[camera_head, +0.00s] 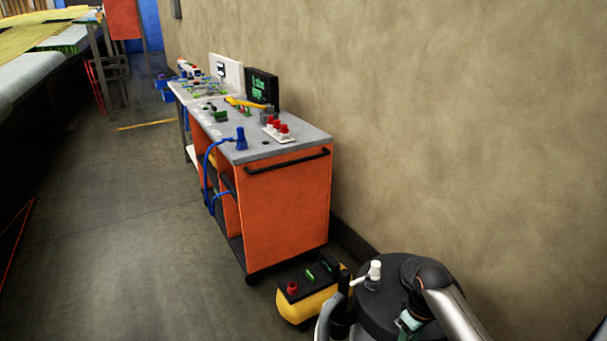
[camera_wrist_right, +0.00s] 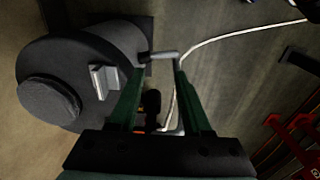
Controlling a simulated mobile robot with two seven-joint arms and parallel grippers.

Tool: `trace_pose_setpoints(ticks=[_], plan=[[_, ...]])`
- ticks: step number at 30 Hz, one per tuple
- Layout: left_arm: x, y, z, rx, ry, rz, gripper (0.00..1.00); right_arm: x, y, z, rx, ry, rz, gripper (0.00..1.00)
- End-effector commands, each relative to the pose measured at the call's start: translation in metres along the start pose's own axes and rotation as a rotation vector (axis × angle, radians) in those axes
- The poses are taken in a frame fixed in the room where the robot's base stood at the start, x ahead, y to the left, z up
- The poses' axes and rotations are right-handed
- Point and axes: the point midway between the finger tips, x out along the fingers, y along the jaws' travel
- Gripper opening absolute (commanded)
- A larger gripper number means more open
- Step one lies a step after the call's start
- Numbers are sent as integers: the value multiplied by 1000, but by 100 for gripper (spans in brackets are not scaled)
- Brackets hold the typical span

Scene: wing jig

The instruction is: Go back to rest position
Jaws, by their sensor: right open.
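My right gripper (camera_wrist_right: 160,75) shows in the right wrist view, with two green fingers apart. The fingers are open beside a dark round drum-shaped machine (camera_wrist_right: 80,60). A short grey piece (camera_wrist_right: 158,56) lies near the fingertips; I cannot tell whether it touches them. In the head view the black drum-shaped machine (camera_head: 385,290) stands at the bottom right, with a silver tube and a white-tipped fitting. My left gripper is in neither view.
An orange cart (camera_head: 285,210) with tools on its grey top stands along the wall. A yellow and black case (camera_head: 308,295) sits on the floor between cart and drum. A pale cable (camera_wrist_right: 235,32) crosses the floor. Floor left of the cart is clear.

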Motion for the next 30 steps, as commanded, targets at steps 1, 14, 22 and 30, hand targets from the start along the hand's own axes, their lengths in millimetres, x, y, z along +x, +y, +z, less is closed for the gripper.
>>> trace_pose_setpoints(ticks=[1, 14, 22, 30], plan=[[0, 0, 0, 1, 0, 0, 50, 18, -11, 8, 1, 14, 0, 49], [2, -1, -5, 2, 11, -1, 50, 101, -97, 61, 94, 326, 35, 49], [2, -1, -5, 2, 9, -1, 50, 97, -154, 120, 209, 574, 48, 49], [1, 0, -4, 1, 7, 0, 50, 59, -182, 164, 299, 757, 67, 49]])
